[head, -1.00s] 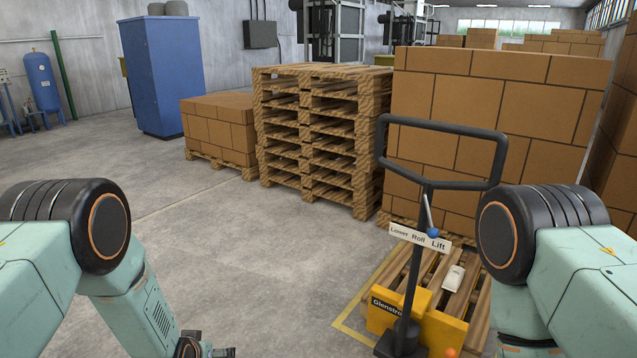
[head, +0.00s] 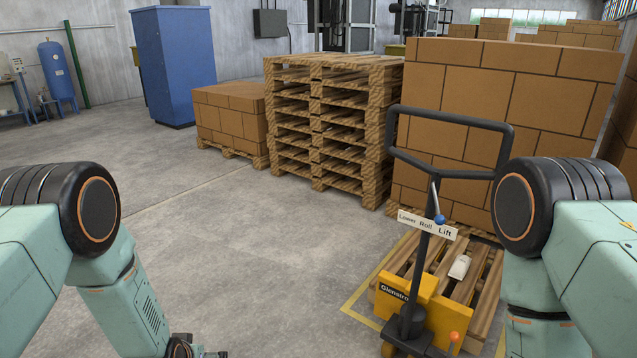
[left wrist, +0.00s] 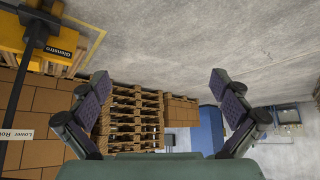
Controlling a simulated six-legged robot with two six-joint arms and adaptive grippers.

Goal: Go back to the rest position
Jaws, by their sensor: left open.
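My left gripper (left wrist: 165,105) is open and empty in the left wrist view, its two padded fingers spread wide with nothing between them. In the head view only a dark part of it (head: 192,347) shows at the bottom edge, below my left arm. My right arm comes down at the right of the head view, beside the pallet jack. My right gripper is out of view. A yellow pallet jack (head: 432,315) with a black handle (head: 452,119) stands in front of my right arm. A small whitish object (head: 459,267) lies on the wooden pallet behind its mast.
A tall stack of empty pallets (head: 325,130) stands at the middle back. Brown cartons (head: 540,100) fill the right, and a lower carton stack (head: 230,120) stands left of the pallets. A blue cabinet (head: 175,65) stands farther back. The concrete floor (head: 240,250) in the middle is clear.

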